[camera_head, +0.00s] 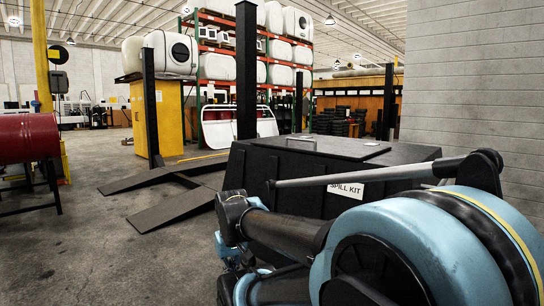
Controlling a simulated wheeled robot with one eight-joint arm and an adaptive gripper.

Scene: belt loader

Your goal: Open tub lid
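The tub (251,184) is a large black box with a white SPILL KIT label on its front, standing right of centre on the floor. Its black lid (340,151) lies flat on top and looks shut. A thin metal handle (302,138) stands on the lid's top, towards the left. A smaller fitting shows near the lid's right side. My blue and black arm fills the lower right, in front of the tub, and hides much of its front. My gripper's fingers cannot be made out in this view.
A grey block wall (476,90) rises behind the tub at right. Black ramps (172,208) and a dark post (246,70) stand to its left. A red drum (28,137) on a stand is at far left. Shelves with white tanks are behind. Floor at lower left is clear.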

